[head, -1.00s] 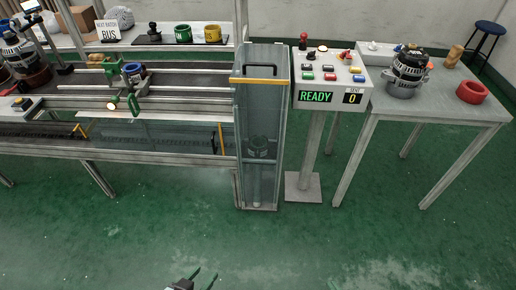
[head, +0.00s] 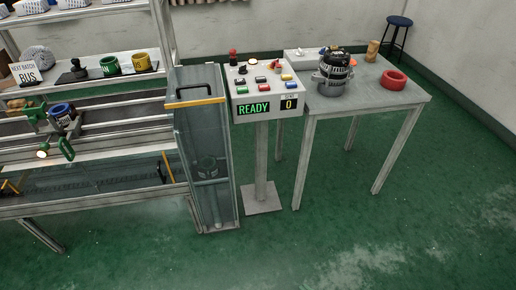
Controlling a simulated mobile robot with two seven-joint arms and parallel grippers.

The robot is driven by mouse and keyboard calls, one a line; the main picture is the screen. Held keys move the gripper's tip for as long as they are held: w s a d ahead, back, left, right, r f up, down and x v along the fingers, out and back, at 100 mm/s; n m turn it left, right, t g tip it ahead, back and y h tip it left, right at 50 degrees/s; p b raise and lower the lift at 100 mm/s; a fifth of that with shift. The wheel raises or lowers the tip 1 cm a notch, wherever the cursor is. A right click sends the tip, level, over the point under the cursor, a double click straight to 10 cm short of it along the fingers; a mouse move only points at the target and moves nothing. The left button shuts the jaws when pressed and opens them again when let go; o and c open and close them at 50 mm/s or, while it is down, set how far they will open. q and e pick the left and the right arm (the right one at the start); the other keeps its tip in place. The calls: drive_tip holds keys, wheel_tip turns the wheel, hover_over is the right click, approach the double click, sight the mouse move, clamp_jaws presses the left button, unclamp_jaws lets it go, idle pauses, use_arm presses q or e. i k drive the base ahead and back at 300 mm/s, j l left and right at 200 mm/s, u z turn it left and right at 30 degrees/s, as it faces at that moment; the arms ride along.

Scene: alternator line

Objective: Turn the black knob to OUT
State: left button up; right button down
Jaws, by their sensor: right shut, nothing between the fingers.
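The white control box (head: 268,110) stands on a grey post right of the centre-left of the head view. A small dark knob (head: 242,70) sits on the left part of its sloped top, among several coloured buttons. The knob is too small for me to read its pointer or any OUT label. The box front shows a green READY display (head: 254,109) and a small display with 0 (head: 289,103). Neither of my grippers shows in the head view now.
A tall clear-walled chute (head: 204,150) stands left of the post. A grey table (head: 355,105) to the right holds an alternator (head: 335,70) and a red ring (head: 394,79). The conveyor line runs along the left. The green floor in front is clear.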

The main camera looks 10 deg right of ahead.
sight(243, 70)
drive_tip(key=i+l+u, duration=0.1)
drive_tip(key=u, duration=0.25)
drive_tip(key=l+u, duration=0.1)
drive_tip(key=u, duration=0.3)
drive_tip(key=i+l+u, duration=0.1)
drive_tip(key=u, duration=0.25)
drive_tip(key=l+u, duration=0.45)
drive_tip(key=l, duration=0.5)
drive_tip(key=i+l+u, duration=0.15)
drive_tip(key=l, duration=0.75)
drive_tip(key=k, duration=0.05)
